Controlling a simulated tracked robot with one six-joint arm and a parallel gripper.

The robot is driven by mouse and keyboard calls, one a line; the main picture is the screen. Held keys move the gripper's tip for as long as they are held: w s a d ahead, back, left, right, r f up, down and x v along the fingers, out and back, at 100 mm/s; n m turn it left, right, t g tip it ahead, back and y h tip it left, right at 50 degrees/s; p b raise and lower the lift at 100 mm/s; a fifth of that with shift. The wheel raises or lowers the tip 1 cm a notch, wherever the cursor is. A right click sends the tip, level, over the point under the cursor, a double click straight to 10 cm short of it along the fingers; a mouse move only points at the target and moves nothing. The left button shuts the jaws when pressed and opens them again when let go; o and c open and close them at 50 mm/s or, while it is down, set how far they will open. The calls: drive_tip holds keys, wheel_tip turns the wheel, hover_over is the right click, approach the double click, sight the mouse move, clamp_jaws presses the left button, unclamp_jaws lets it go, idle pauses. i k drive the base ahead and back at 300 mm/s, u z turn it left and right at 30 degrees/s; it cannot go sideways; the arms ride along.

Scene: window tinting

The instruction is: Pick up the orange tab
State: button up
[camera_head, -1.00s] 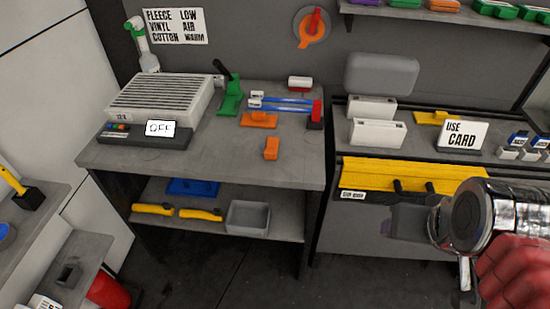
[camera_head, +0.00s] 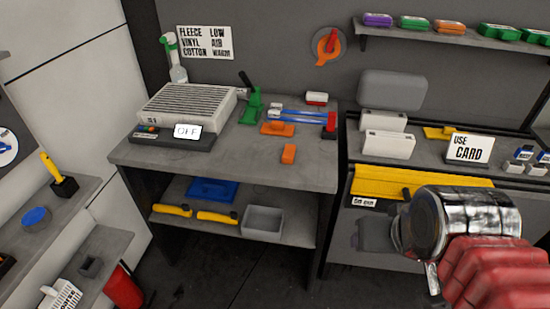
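A small upright orange block (camera_head: 289,153), which looks like the orange tab, stands near the front right of the grey workbench (camera_head: 240,165). A flatter orange piece with a raised part (camera_head: 277,128) lies just behind it. My gripper end (camera_head: 418,235), a chrome cylinder beside a red arm part, is at the lower right, well apart from the block and in front of the right-hand counter. Its fingers do not show clearly, so I cannot tell whether it is open or holds anything.
Behind the block lie blue-and-red bar tools (camera_head: 300,115) and a green clamp-like tool (camera_head: 251,105). A ribbed grey machine (camera_head: 187,104) with an OFF sign (camera_head: 187,131) fills the bench's left. The bench front around the block is clear. A lower shelf holds a grey bin (camera_head: 263,222).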

sight(288, 156)
drive_tip(key=u, duration=0.45)
drive_tip(key=i, duration=1)
drive_tip(key=z, duration=0.05)
drive_tip(key=k, duration=0.55)
drive_tip(key=u, duration=2)
